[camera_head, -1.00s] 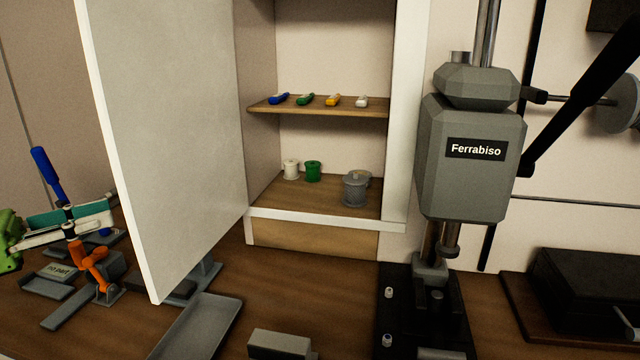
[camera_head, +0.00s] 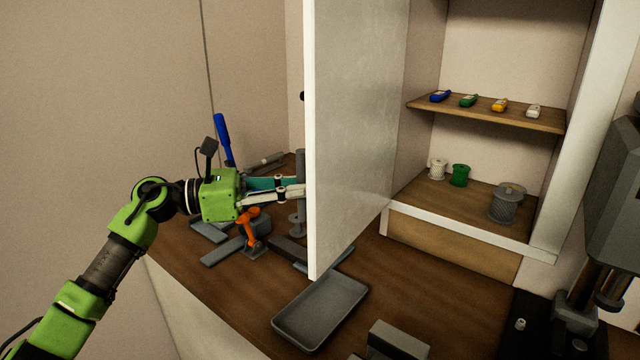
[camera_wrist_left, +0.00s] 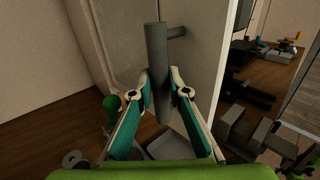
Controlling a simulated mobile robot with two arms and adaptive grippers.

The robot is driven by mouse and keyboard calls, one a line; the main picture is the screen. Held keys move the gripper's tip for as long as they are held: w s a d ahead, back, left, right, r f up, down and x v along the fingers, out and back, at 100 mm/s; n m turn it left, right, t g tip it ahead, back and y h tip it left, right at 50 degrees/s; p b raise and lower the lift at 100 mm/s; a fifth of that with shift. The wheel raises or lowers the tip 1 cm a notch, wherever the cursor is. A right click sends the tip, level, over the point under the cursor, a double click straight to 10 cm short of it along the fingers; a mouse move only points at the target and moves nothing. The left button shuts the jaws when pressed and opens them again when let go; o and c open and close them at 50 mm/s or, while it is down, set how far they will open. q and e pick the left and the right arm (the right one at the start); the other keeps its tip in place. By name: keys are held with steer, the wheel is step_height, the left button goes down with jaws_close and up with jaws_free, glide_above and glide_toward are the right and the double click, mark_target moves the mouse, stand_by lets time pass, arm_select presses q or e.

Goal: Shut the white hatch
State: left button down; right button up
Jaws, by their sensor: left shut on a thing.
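The white hatch (camera_head: 355,130) is a tall door hinged on the left side of the wall cupboard. It stands wide open, its free edge toward me. A grey upright bar handle (camera_wrist_left: 157,62) sticks out from its outer face on a short post. My left gripper (camera_wrist_left: 161,88) is shut on the lower part of this bar in the left wrist view. In the head view my left gripper (camera_head: 300,190) reaches in from the left to the hatch's outer side. The hatch edge hides part of the fingertips there. My right gripper is not in view.
Inside the cupboard (camera_head: 490,228) are small coloured tools on a shelf and several spools or pots below. A grey tray (camera_head: 320,310) lies on the bench under the hatch. An orange clamp (camera_head: 250,232) and a blue-handled tool (camera_head: 223,140) are near my gripper. A grey machine stands right.

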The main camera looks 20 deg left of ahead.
arm_select(q)
steer(key=d, duration=0.1)
steer(key=s+d, duration=0.1)
steer(key=d, duration=0.2)
steer(key=shift+s+d+f, duration=0.1)
steer(key=shift+s+f, duration=0.15)
steer(key=shift+s, duration=0.15)
steer(key=s+d+p, duration=0.1)
steer(key=d+p, duration=0.2)
steer(key=d, duration=0.4)
steer(key=shift+s+d, duration=0.2)
steer(key=shift+d, duration=0.05)
